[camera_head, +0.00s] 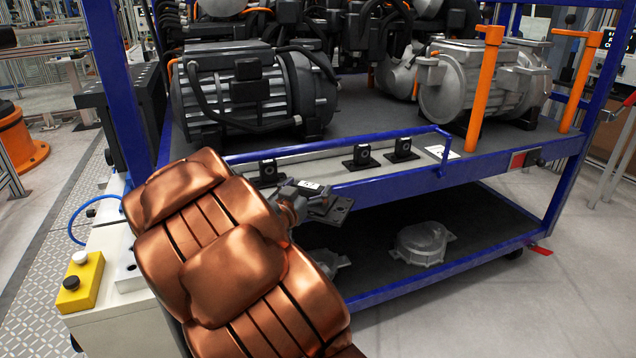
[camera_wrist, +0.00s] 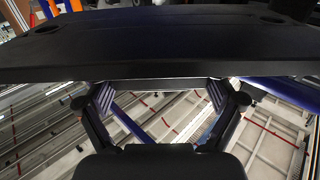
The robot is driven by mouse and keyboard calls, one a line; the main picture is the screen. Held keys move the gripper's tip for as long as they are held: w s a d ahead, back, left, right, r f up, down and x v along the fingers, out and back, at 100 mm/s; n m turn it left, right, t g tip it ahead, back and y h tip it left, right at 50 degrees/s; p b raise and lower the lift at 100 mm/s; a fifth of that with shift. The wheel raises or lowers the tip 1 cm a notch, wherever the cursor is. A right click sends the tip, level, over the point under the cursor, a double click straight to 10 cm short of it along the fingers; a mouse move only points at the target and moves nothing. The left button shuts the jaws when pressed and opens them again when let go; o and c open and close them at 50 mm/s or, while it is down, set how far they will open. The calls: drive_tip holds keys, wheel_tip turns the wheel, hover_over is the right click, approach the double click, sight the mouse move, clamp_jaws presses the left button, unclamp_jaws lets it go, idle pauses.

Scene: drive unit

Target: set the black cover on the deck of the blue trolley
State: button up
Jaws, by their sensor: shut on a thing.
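The black cover (camera_head: 337,209) is a small dark flat plate at the end of my arm in the head view. In the wrist view the cover (camera_wrist: 160,45) fills the top as a wide black slab with round holes near its corners. My gripper (camera_head: 312,192) is shut on it; both fingers (camera_wrist: 160,95) meet a part under the slab. The blue trolley (camera_head: 390,181) stands ahead, with a dark upper deck (camera_head: 365,122). In the head view the cover appears in front of and below the deck's front edge. My copper-coloured arm hides the trolley's lower left.
Motors (camera_head: 255,95) and a silver unit (camera_head: 480,95) stand on the deck. Small black blocks (camera_head: 362,158) line its front strip. Orange posts (camera_head: 484,85) and a blue front rail (camera_head: 330,148) rise there. Silver castings (camera_head: 422,243) lie on the lower shelf. Bare deck shows between the motors.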

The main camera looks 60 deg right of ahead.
drive_tip(key=w+d, duration=0.1)
drive_tip(key=d, duration=0.5)
drive_tip(key=w+d, duration=0.1)
drive_tip(key=d, duration=0.4)
drive_tip(key=w+d, duration=0.1)
drive_tip(key=d, duration=0.5)
drive_tip(key=shift+w+d, duration=0.25)
drive_tip(key=shift+d, duration=0.1)
drive_tip(key=shift+f, duration=0.85)
drive_tip(key=shift+f, duration=0.1)
drive_tip(key=shift+f, duration=0.15)
drive_tip(key=o, duration=1.4)
